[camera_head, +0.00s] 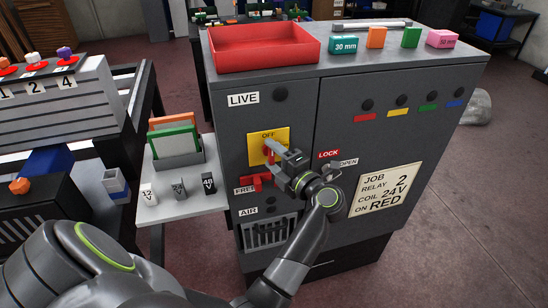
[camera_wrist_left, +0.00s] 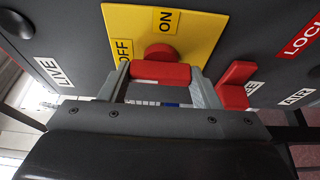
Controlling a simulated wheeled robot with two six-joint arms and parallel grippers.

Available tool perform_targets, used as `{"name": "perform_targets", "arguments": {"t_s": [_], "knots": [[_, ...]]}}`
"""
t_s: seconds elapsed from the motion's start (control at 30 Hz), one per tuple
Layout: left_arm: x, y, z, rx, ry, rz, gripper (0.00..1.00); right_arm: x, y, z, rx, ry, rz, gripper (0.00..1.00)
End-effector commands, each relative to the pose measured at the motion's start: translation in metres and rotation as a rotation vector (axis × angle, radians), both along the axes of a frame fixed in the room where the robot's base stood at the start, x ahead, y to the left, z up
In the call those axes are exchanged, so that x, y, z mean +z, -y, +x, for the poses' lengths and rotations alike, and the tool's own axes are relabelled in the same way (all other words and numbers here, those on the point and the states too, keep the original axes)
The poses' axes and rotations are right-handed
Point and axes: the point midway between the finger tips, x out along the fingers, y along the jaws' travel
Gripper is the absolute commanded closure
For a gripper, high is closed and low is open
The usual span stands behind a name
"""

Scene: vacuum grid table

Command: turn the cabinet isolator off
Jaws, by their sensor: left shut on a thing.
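The grey cabinet (camera_head: 290,75) carries a yellow isolator plate (camera_head: 254,150), marked OFF at its top edge. In the left wrist view, the plate (camera_wrist_left: 205,25) also shows an ON mark, and a red isolator handle (camera_wrist_left: 160,72) stands out from its round red hub. My left gripper (camera_head: 270,150) is in front of the plate. In the wrist view, its fingers (camera_wrist_left: 160,82) are at the two ends of the red handle bar, shut on it. In the head view, the gripper hides most of the handle. My right gripper is not in view.
A red lever (camera_head: 257,181) by the FREE label sits just below the plate. LOCK and OPEN labels lie to the right. A red tray (camera_head: 264,46) and coloured blocks stand on the cabinet top. A white shelf (camera_head: 185,209) with small blocks adjoins the cabinet's left side.

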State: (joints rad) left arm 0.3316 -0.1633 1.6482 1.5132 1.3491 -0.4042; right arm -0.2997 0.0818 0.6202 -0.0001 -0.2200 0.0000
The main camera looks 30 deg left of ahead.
Motion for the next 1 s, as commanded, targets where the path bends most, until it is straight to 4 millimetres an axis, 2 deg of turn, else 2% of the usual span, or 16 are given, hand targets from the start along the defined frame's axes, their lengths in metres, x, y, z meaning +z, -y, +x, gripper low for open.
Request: {"name": "perform_targets", "arguments": {"t_s": [0.43,0.47,0.6,0.87,1.0], "knots": [[-0.0008,0.0002,-0.0001,-0.001,0.010,-0.011,0.66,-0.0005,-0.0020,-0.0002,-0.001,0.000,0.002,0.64],[-0.0008,0.0002,-0.0001,-0.001,0.010,-0.011,0.42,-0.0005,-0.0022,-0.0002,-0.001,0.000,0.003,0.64],[-0.0007,0.0001,0.0000,0.000,0.009,-0.009,0.24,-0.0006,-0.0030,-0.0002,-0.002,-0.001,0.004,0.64],[-0.0002,0.0000,0.0000,0.000,0.008,-0.008,0.21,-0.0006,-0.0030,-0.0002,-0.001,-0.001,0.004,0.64],[0.0072,0.0001,0.0003,0.000,0.011,-0.008,0.21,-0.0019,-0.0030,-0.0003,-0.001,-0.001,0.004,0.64]]}}
